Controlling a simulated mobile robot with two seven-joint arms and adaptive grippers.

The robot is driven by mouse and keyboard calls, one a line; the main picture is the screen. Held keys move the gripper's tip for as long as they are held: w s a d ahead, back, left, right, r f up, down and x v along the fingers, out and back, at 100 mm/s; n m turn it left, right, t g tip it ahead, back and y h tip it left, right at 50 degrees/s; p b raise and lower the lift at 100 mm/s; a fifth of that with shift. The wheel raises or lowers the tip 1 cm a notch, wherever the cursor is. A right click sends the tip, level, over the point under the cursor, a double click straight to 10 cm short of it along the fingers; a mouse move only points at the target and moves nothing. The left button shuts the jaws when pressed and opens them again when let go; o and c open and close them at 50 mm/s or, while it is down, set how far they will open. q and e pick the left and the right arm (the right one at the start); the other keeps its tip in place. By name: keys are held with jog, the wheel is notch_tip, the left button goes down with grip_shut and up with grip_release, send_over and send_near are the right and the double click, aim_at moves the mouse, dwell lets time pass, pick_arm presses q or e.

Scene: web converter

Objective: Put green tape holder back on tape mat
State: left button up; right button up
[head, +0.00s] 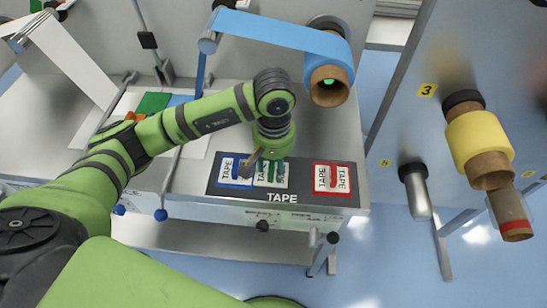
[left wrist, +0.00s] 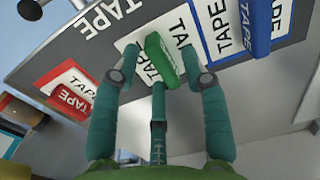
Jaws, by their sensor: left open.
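The green tape holder (left wrist: 164,60) lies over the middle white TAPE card of the dark tape mat (left wrist: 85,48), between the red and blue cards. I cannot tell if it rests fully flat. In the head view the tape mat (head: 300,198) is on the front of the metal bench. My left gripper (head: 262,163) is over the middle card and largely covers the green holder there. In the left wrist view the teal fingers of my left gripper (left wrist: 160,80) are spread open around the near end of the green holder. My right gripper is out of view.
A red tape holder (left wrist: 80,98) and a blue tape holder (left wrist: 257,35) lie on their cards to either side. A blue web roll (head: 343,62) hangs above the bench behind the mat. A yellow roll (head: 478,140) is on the right panel.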

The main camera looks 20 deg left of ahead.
aim_at(274, 166)
pick_arm(q)
jog(key=shift+r+p, duration=0.3)
notch_tip(274, 166, up, 4)
jog(key=shift+w+r+b, duration=0.1)
jog(key=shift+r+b, duration=0.05)
jog(key=shift+b, duration=1.05)
notch_tip(274, 166, up, 7)
jog(key=shift+r+b, duration=0.2)
jog(key=shift+b, duration=0.25)
jog(key=shift+f, duration=0.1)
